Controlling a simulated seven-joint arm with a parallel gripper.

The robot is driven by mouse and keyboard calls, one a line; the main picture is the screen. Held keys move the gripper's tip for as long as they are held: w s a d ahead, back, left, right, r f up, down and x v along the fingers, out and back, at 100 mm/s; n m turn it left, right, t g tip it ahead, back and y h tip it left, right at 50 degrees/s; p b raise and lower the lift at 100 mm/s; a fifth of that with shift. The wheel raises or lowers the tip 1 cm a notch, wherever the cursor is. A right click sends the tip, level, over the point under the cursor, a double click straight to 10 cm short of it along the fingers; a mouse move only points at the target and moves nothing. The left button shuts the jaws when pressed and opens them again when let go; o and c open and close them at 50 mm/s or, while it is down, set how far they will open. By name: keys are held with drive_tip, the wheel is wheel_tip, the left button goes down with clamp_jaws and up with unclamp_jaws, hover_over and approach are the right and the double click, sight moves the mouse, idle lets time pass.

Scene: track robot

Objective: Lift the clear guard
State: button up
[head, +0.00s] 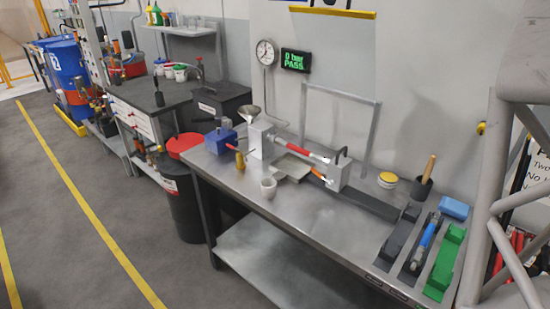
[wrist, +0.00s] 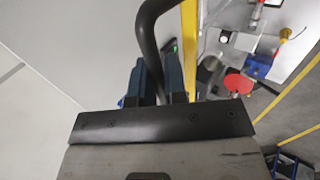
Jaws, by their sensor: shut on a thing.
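The clear guard appears raised in the head view, as a faint see-through panel above a grey upright frame (head: 377,120). A yellow strip (head: 333,12) runs along its upper edge. In the wrist view the yellow strip (wrist: 190,40) passes beside a dark curved handle (wrist: 147,30). My gripper (wrist: 163,73) has its dark blue fingers shut on this handle. The fingertips' contact is partly hidden. The pressure rig, with a red hose (head: 307,152), stands uncovered on the bench below.
The steel bench (head: 300,205) holds a blue vise (head: 220,139), a white cup (head: 268,187) and green (head: 446,262) and dark trays. A display (head: 295,60) on the wall reads "0 bar PASS". A dark bin (head: 183,205) stands left of the bench. The floor in front is clear.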

drive_tip(key=shift+w+d+r, duration=0.25)
drive_tip(key=shift+w+d, duration=0.25)
drive_tip(key=shift+w+d+r, duration=0.25)
drive_tip(key=shift+w+d, duration=0.25)
drive_tip(key=o, duration=1.3)
drive_tip(key=shift+f, duration=0.15)
drive_tip(key=shift+v, duration=4.15)
drive_tip(key=shift+s, duration=0.1)
drive_tip(key=s+f+m+g+y, duration=0.1)
drive_tip(key=s+f+m, duration=0.2)
drive_tip(key=s+f, duration=1.1)
drive_tip(key=s+a+f+m+y, duration=0.1)
drive_tip(key=s+f+m+y, duration=0.1)
drive_tip(key=s+f, duration=1.2)
drive_tip(key=s+a+f+m+g+y, duration=0.1)
drive_tip(key=s+f+m, duration=0.3)
drive_tip(key=s+f, duration=1)
drive_tip(key=shift+s+a+g+y, duration=0.15)
drive_tip(key=shift+s+y, duration=0.15)
drive_tip(key=shift+s, duration=2)
drive_tip(key=shift+s+d+g+y, duration=0.15)
drive_tip(key=shift+s+y, duration=0.15)
drive_tip(key=shift+s, duration=2)
